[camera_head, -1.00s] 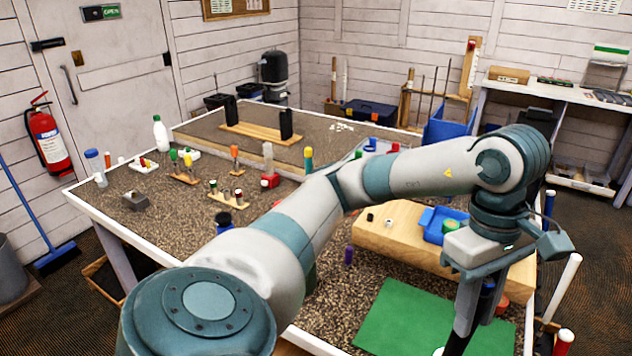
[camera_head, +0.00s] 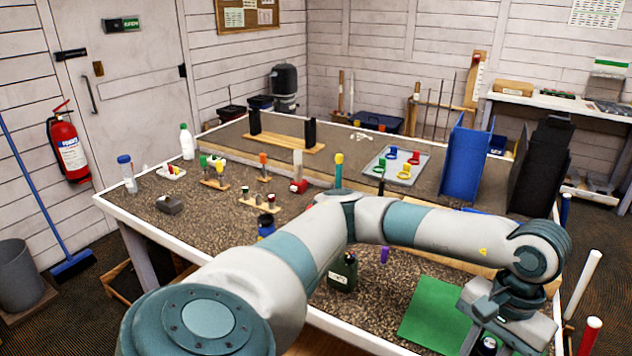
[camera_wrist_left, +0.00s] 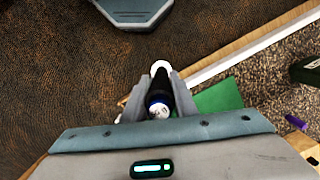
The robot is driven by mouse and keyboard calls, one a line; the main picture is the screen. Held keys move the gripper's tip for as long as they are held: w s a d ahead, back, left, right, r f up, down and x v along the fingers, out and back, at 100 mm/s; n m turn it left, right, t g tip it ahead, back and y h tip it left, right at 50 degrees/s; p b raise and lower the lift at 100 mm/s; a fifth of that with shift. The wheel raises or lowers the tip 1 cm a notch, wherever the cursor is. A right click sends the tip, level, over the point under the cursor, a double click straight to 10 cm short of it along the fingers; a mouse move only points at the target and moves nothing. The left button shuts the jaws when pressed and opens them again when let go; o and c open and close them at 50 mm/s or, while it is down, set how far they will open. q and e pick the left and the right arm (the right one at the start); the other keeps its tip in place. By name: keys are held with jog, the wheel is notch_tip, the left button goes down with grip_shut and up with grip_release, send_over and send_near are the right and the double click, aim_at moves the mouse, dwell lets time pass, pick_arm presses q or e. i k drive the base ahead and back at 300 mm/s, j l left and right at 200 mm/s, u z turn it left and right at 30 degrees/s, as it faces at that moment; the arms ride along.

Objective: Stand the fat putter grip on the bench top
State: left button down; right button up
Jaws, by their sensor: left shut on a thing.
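My left gripper (camera_wrist_left: 158,100) is shut on a dark, fat grip (camera_wrist_left: 160,84), which has a white end and a blue band in the left wrist view. In the head view the left gripper (camera_head: 492,338) is at the bottom right, by the right edge of the green mat; the held grip is mostly hidden or cut off there. The speckled brown bench top (camera_head: 225,232) has a white edge. In the left wrist view the grip appears over the bench's front edge, beside the green mat (camera_wrist_left: 220,97). My right gripper is out of view.
A green mat (camera_head: 432,312) lies on the near bench top. Small racks, a blue holder (camera_head: 466,160) and a black holder (camera_head: 540,165) stand farther back.

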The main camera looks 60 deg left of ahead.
aim_at(215, 228)
jog(key=u, duration=1.7)
jog(key=i+j, duration=0.15)
jog(key=j, duration=0.25)
jog(key=i+j, duration=0.1)
jog(key=j, duration=0.35)
jog(key=i+j, duration=0.15)
jog(key=j, duration=0.25)
jog(key=i+j, duration=0.1)
jog(key=j, duration=0.35)
